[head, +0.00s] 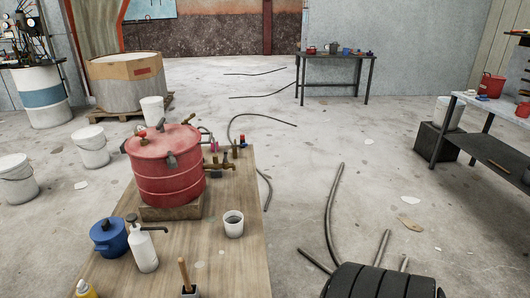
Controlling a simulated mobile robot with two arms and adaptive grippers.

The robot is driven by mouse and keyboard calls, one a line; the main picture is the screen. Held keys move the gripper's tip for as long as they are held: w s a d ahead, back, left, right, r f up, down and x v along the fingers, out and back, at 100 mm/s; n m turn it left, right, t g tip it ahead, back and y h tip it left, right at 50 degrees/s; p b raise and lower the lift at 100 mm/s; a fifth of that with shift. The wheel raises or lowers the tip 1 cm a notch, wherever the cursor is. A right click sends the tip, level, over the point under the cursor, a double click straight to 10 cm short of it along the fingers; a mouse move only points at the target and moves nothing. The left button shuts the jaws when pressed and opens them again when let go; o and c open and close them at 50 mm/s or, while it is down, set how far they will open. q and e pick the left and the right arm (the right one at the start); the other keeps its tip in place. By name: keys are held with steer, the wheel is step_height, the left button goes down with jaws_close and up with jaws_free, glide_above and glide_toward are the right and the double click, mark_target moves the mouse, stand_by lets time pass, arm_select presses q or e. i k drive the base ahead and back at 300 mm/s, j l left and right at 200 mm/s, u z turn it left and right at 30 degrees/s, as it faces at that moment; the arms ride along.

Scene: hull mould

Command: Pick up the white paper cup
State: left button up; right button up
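A white cup (233,225) stands upright on the wooden table, right of the red tank and close to the table's right edge. It looks like the white paper cup. Its open top faces up and its inside looks grey; I cannot tell if it holds anything. Nothing touches it.
The wooden table (215,275) also bears a red tank (168,170) with brass fittings, a blue pot (109,238), a white pump bottle (143,250) and a brush-like tool (186,275). Hoses (333,215) lie on the floor to the right. White buckets (91,148) stand left.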

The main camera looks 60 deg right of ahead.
mark_target(233, 220)
steer(key=l+z, duration=0.1)
steer(key=z, duration=1.45)
